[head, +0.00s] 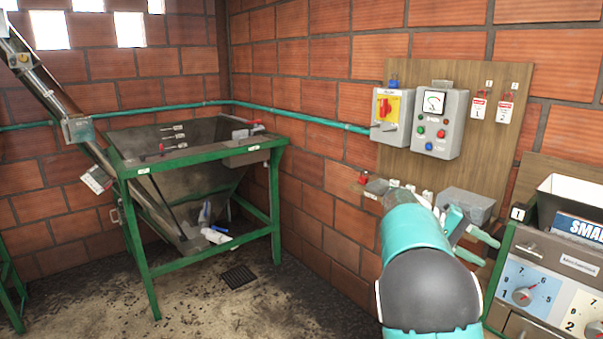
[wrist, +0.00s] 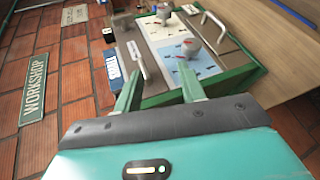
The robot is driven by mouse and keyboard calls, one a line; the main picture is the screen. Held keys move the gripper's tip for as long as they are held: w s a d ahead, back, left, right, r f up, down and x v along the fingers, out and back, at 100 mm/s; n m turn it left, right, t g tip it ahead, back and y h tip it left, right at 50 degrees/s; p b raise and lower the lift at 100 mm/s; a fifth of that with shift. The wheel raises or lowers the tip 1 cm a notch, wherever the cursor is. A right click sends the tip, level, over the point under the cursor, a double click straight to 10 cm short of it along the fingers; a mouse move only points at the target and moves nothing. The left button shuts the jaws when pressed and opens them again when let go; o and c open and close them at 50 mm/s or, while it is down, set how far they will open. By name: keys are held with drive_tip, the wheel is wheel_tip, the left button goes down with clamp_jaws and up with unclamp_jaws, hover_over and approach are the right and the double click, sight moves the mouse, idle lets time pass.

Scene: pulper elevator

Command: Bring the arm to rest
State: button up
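My teal arm (head: 415,250) reaches up from the bottom right of the head view, in front of the brick wall. My gripper (head: 473,228) is at its far end, partly hidden by the arm, left of the dial cabinet (head: 545,265). In the wrist view my gripper (wrist: 158,85) has its two green fingers apart, with nothing seen held between them. Beyond the fingers, the cabinet (wrist: 168,98) shows its dials and a metal handle (wrist: 137,60). I cannot tell how far the fingertips are from it.
A green-framed metal hopper (head: 190,160) stands at left. A wooden board (head: 440,75) carries a red-yellow switch box (head: 390,110), a gauge box (head: 437,122) and two tags. A WORKSHOP sign (wrist: 34,90) is on the wall.

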drive_tip(key=s+a+f+n+t+y, duration=0.2)
drive_tip(key=s+a+t+y, duration=0.4)
drive_tip(key=s+a, duration=0.6)
drive_tip(key=s+a+f+n+t+y, duration=0.2)
drive_tip(key=s+a+t+y, duration=0.4)
drive_tip(key=s+a, duration=0.7)
drive_tip(key=shift+s+a+f, duration=0.2)
drive_tip(key=shift+s+f, duration=0.2)
drive_tip(key=shift+s, duration=0.4)
drive_tip(key=shift+d, duration=0.15)
drive_tip(key=shift+c, duration=0.4)
